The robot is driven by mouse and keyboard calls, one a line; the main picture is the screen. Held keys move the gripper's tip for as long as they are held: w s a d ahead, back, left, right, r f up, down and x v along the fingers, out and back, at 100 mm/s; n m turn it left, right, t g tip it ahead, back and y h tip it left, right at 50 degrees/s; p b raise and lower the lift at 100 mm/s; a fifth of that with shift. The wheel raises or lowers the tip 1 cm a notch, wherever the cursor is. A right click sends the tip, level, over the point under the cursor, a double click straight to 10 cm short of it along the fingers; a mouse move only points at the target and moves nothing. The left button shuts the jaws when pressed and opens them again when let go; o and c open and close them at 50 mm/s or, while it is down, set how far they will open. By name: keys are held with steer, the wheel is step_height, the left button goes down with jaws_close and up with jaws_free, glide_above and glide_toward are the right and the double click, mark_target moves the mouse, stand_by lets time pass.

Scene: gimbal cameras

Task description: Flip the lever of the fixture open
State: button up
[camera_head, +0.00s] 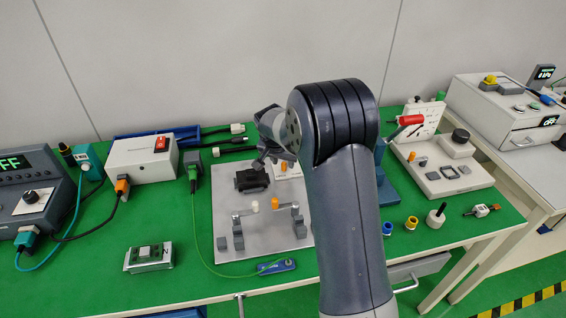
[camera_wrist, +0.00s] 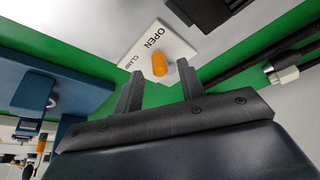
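The fixture is a light grey plate (camera_head: 228,196) on the green bench, with a black block (camera_head: 251,181) and several dark grey clamp parts. A white-tipped lever (camera_head: 255,206) and an orange-tipped lever (camera_head: 274,203) stand near its middle. An orange knob (camera_head: 284,167) shows farther back by a white label. In the wrist view an orange cylinder (camera_wrist: 187,75) is close to the fingers, before a white label reading "OPEN CLAMP" (camera_wrist: 155,48). My gripper (camera_wrist: 146,72) has its fingers apart, with nothing clearly between them. In the head view my arm hides part of the fixture.
A white box with a red switch (camera_head: 140,158) and a small grey-green device (camera_head: 150,257) are on the left. A white board fixture (camera_head: 440,180) and coloured rings (camera_head: 412,223) are on the right.

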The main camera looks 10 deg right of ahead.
steer(key=shift+x, duration=0.8)
steer(key=shift+c, duration=0.4)
jaws_close()
